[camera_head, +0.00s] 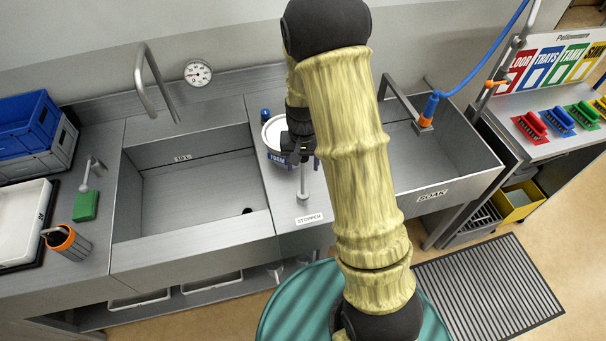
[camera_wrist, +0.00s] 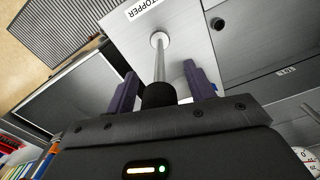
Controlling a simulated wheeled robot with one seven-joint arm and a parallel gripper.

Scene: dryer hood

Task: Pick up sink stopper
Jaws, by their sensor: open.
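The sink stopper stands upright on the steel strip between the two basins, by the label "STOPPER". In the wrist view it shows a round pale foot, a thin metal rod (camera_wrist: 159,62) and a thick black top (camera_wrist: 158,95). In the head view its lower rod (camera_head: 303,182) shows below my gripper (camera_head: 300,155), which hides the top. In the wrist view my gripper (camera_wrist: 160,70) is open, with one purple finger on each side of the stopper's black top and rod. Gaps show between the fingers and the stopper.
A white round tub (camera_head: 272,131) marked "FOAM" stands close behind my gripper. The left basin (camera_head: 200,195) and the soak basin (camera_head: 415,160) flank the strip. A tall tap (camera_head: 147,80) and a blue hose (camera_head: 490,50) rise at the back.

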